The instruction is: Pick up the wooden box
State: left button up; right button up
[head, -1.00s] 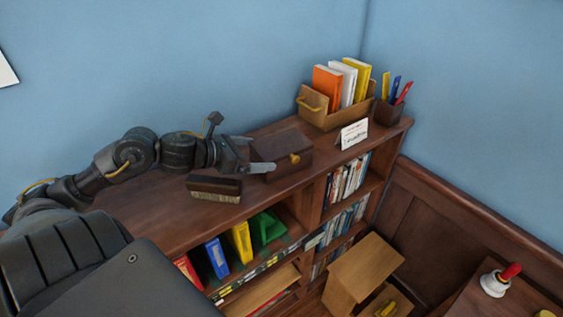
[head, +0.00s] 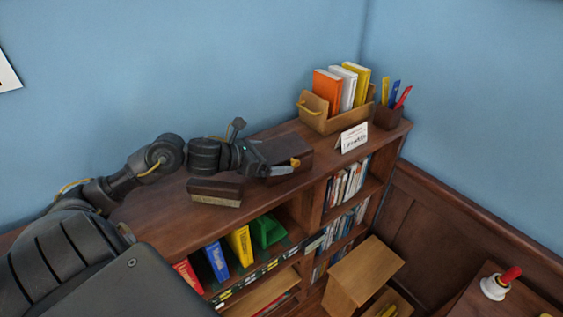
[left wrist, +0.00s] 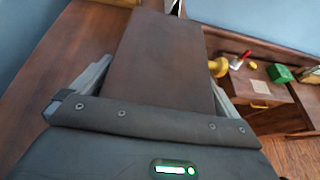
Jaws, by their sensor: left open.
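The dark brown wooden box (head: 290,147) with a yellow knob on its front sits on top of the bookcase (head: 160,222). My left gripper (head: 272,162) is open at the box, its near finger in front of the box's left part. In the left wrist view the box (left wrist: 160,60) lies between the two spread fingers of the gripper (left wrist: 155,88), one on each side. I cannot tell whether the fingers touch it. The yellow knob shows at the box's right side there. My right gripper is not in view.
A brush-like block (head: 214,192) lies left of the box, near the shelf's front edge. Behind to the right stand a book caddy (head: 318,119), a white card (head: 353,138) and a pen cup (head: 387,117). The blue wall (head: 200,60) is close behind.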

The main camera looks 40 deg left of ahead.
pick_arm(q)
jog(key=c, duration=1.1)
jog(key=shift+r, duration=0.15)
